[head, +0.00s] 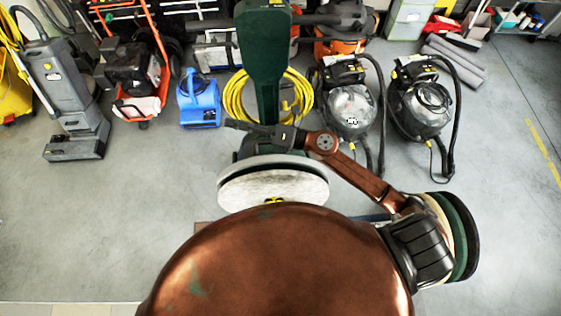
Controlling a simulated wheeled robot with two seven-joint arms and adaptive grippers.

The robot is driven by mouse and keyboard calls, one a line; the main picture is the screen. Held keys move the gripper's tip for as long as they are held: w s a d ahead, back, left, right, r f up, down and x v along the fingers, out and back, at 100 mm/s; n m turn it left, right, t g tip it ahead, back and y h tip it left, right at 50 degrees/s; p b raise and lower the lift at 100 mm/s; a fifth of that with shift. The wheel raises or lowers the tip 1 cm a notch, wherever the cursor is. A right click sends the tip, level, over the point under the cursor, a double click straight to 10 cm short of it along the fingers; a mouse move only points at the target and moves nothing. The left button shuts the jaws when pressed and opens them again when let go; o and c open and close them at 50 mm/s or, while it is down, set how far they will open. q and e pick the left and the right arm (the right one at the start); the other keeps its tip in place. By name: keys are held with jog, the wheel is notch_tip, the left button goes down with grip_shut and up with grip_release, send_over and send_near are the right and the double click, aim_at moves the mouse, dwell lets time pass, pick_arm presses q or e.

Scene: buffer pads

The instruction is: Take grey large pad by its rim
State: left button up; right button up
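A large round pad (240,190) is at the middle, with a pale grey face, a darker grey rim and a small yellow piece near its centre. Its lower edge is hidden behind my copper body. My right gripper (238,125) is dark and points left, just above and behind the pad's far edge in the picture. A gap seems to lie between them, but I cannot tell contact. Its fingers merge with the dark machine behind, so its opening is unclear. I see nothing in its grasp. My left gripper is out of view.
A machine with a tall green handle (264,60) stands directly behind the pad. Green, cream and black discs (462,236) stand edge-on at right. A blue blower (198,100), yellow cable coil (236,100) and two vacuums (352,108) line the back.

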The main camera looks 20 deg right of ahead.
jog(key=s+a+f+n+g, duration=0.3)
jog(key=s+f+n+g, duration=0.1)
jog(key=n+g, duration=0.15)
jog(key=n+g+h, duration=0.5)
jog(key=n+h, duration=0.4)
jog(key=h, duration=0.2)
send_over(273, 172)
jog(key=d, duration=0.2)
jog(key=shift+t, duration=0.25)
notch_tip(273, 172, down, 16)
jog(key=shift+s+d+f, duration=0.1)
jog(key=shift+d+f, duration=0.2)
jog(key=shift+f, duration=0.05)
jog(key=x, duration=0.7)
jog(key=shift+f+p, duration=0.25)
jog(key=shift+p, duration=0.1)
grip_shut()
